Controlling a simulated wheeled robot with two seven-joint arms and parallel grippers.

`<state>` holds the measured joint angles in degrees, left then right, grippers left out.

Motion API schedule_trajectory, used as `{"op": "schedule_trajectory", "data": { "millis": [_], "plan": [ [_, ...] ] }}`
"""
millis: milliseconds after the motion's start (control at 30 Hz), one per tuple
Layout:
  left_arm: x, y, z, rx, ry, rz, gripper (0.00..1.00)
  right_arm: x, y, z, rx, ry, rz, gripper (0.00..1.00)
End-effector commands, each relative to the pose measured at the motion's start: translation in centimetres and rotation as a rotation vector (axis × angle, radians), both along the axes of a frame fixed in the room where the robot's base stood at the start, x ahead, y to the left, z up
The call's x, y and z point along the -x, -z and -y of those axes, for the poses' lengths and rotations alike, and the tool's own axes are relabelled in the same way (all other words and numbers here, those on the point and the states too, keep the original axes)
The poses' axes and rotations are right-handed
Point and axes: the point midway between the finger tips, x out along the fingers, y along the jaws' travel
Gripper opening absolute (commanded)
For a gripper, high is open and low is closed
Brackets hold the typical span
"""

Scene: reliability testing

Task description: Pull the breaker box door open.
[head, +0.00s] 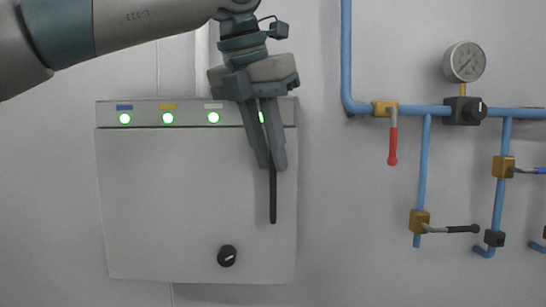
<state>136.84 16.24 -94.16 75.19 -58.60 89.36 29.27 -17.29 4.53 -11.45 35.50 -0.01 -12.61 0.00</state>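The breaker box (120,250) is a pale grey wall cabinet at left-centre of the head view. Its door (170,200) looks closed, flush with the body. A thin black vertical handle (273,205) is near the door's right edge. A round black knob (227,256) is low on the door. My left gripper (272,165) comes from above, fingers pointing down over the handle's upper part. The fingers flank the handle closely and look shut on it; its lower part shows below the fingertips. The handle's top is hidden. My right gripper is not in view.
A top strip (140,109) on the box carries lit green lamps, one partly behind my fingers. To the right, blue pipes (346,50) run along the wall with a red-handled valve (393,145), other valves and a pressure gauge (464,62). The wall between box and pipes is bare.

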Motion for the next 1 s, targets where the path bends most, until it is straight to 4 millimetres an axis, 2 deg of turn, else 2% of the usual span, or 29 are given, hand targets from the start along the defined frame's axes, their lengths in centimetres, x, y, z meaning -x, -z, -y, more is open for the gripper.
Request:
{"op": "schedule_trajectory", "data": {
  "millis": [233,567,600,667,1000],
  "plan": [
    [-0.7,1.9,0.5,-0.001,0.001,0.001,0.17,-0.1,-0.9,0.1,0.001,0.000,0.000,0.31],
    [-0.8,2.3,0.5,-0.001,0.000,0.001,0.17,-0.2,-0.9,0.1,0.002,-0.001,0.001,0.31],
    [-0.8,2.3,0.5,-0.001,0.000,0.001,0.15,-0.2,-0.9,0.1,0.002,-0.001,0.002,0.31],
    [-0.8,2.2,0.5,-0.001,0.000,0.001,0.00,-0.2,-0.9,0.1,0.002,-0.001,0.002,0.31],
    [-0.4,2.3,0.5,-0.001,0.005,0.001,0.00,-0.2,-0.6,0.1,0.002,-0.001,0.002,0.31]
  ]
}}
